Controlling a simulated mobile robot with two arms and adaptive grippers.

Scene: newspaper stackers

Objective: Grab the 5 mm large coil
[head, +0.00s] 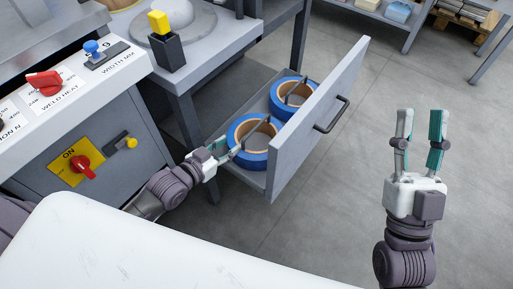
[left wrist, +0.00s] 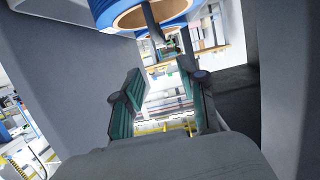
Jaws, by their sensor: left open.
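Two blue coils with tan inner rings lie in the open drawer (head: 318,112): a near coil (head: 255,161) and a far coil (head: 277,103). The near one looks larger; no size label is readable. My left gripper (head: 229,151) is at the near coil's left side, close to its rim; contact cannot be told. In the left wrist view its fingers (left wrist: 160,88) are apart and empty, with a blue coil (left wrist: 106,12) above them and a dark upright bar across its opening. My right gripper (head: 421,128) is open and empty, fingers up, over the floor right of the drawer.
The drawer front has a dark handle (head: 332,116). A grey control panel with a red switch (head: 82,166) stands at left. A yellow-topped black block (head: 163,38) is on the machine table above. A white surface (head: 130,245) fills the foreground.

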